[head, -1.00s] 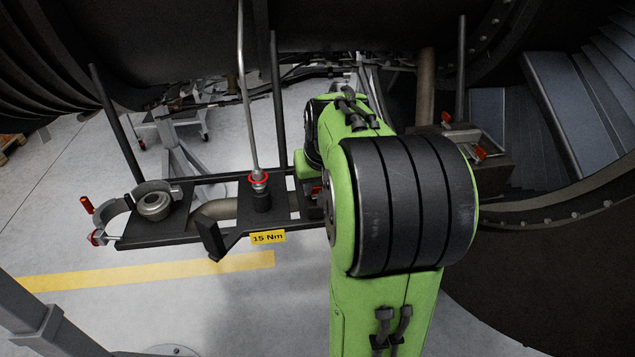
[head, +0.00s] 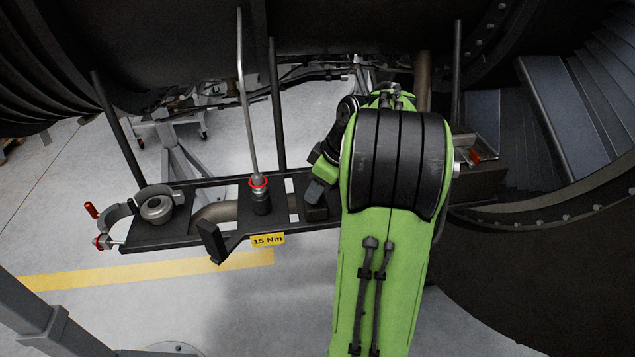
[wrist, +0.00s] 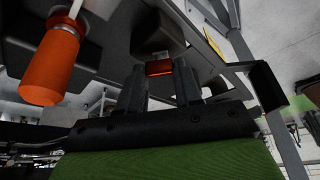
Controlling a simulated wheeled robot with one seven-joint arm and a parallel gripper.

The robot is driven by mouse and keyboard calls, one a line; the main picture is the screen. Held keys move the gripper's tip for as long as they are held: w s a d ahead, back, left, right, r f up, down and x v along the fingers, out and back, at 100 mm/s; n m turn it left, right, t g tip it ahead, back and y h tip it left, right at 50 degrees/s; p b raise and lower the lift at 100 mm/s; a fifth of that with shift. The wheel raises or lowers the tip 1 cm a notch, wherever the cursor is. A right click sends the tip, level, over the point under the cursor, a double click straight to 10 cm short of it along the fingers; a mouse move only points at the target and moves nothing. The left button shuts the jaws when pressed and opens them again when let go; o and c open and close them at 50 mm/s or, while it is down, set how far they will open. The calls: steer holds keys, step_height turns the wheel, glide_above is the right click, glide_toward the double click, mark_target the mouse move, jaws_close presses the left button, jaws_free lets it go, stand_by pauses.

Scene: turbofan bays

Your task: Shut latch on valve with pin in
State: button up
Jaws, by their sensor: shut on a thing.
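My gripper (wrist: 160,82) is shut on a small orange-red piece (wrist: 159,68), which sits against dark metal with a pale block behind it. Whether this piece is the latch or the pin's tag, I cannot tell. A large orange handle (wrist: 50,65) on a metal rod stands close to the left of my fingers in the wrist view. In the head view my gripper (head: 317,190) is low over the black rail frame (head: 185,236), just left of my forearm, which hides what lies behind it. I cannot make out the valve itself clearly.
A rod with a red ring (head: 259,183) rises from the frame, above a yellow 15 Nm label (head: 268,240). An open clamp (head: 112,222) with a red handle is at the left end. An orange-red part (head: 474,156) sits on a block at right. Dark posts stand behind.

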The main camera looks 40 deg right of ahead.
steer(key=n+g+y+p, duration=0.1)
steer(key=n+p, duration=0.1)
steer(key=n, duration=0.2)
steer(key=shift+d+r, duration=0.1)
steer(key=shift+d, duration=0.05)
steer(key=shift+w+n+g+y+p, duration=0.15)
steer(key=shift+n+g+y+p, duration=0.35)
steer(key=shift+n, duration=1)
steer(key=o, duration=1)
steer(key=shift+o, duration=0.2)
steer(key=p+v, duration=0.7)
steer(key=v, duration=0.8)
steer(key=shift+d+r, duration=0.25)
